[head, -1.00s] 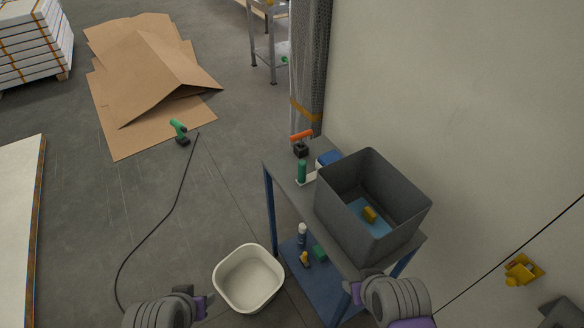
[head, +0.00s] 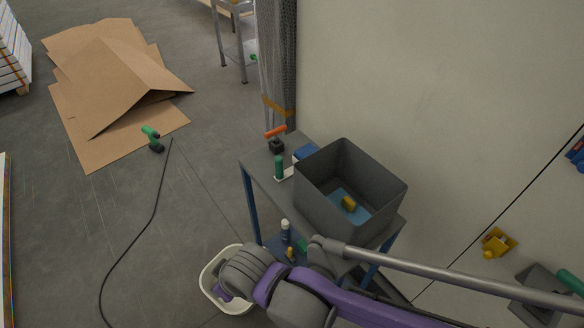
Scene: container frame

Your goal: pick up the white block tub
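The white tub (head: 211,274) stands on the floor at the lower middle, left of the blue-legged cart. My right arm reaches in from the lower right and covers the tub's right and near parts. My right gripper (head: 222,291) is over the tub's opening, with a purple finger part showing against its inside. Whether it touches the tub, and whether its fingers are open or shut, I cannot tell. The bottom of the tub is mostly hidden, and I see no blocks in the part that shows. My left gripper is out of view.
The cart (head: 262,182) carries a grey bin (head: 384,184) with a yellow object inside, beside the wall. A green drill (head: 152,138) and a black cable (head: 155,205) lie on the floor. Cardboard (head: 120,85) lies farther back.

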